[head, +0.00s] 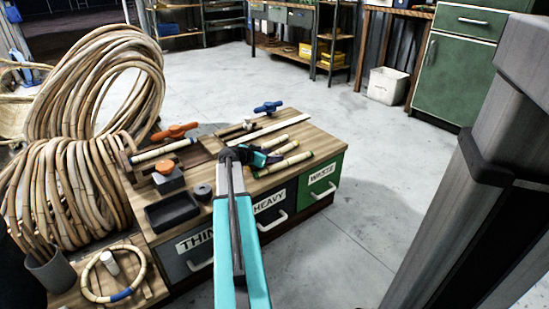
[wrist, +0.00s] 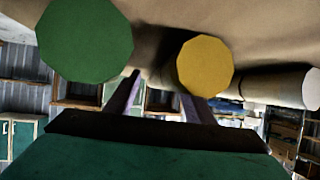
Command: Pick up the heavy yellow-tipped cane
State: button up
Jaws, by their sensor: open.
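The yellow-tipped cane shows its round yellow end (wrist: 205,66) in the wrist view, just beyond my right finger. A thicker green-tipped cane (wrist: 85,40) is to its left, beyond my left finger. A white-ended cane (wrist: 312,88) lies to the right. In the head view, the middle cane (head: 278,142) on the bench appears to be the yellow one, its near end partly hidden by my gripper (head: 267,156). The green-banded cane (head: 285,165) lies nearest. My gripper (wrist: 158,92) is open and empty, low over the bench; contact cannot be told.
The wooden bench (head: 322,139) has drawers marked THIN, HEAVY (head: 270,203) and WASTE (head: 322,175). A clamped cane (head: 163,152), a black tray (head: 172,212) and a cane ring (head: 112,275) are left. Floor to the right is clear.

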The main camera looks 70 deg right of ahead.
aim_at(272, 154)
jog(key=shift+c, duration=0.3)
grip_shut()
jog(key=shift+r, duration=0.15)
jog(key=shift+r+p, duration=0.9)
jog(key=shift+r, duration=0.4)
jog(key=shift+r+p, duration=0.3)
jog(key=shift+r, duration=0.25)
jog(key=s+a+r+p, duration=0.1)
jog(key=s+a+p, duration=0.4)
jog(key=s+a, duration=0.6)
jog(key=shift+a, duration=0.35)
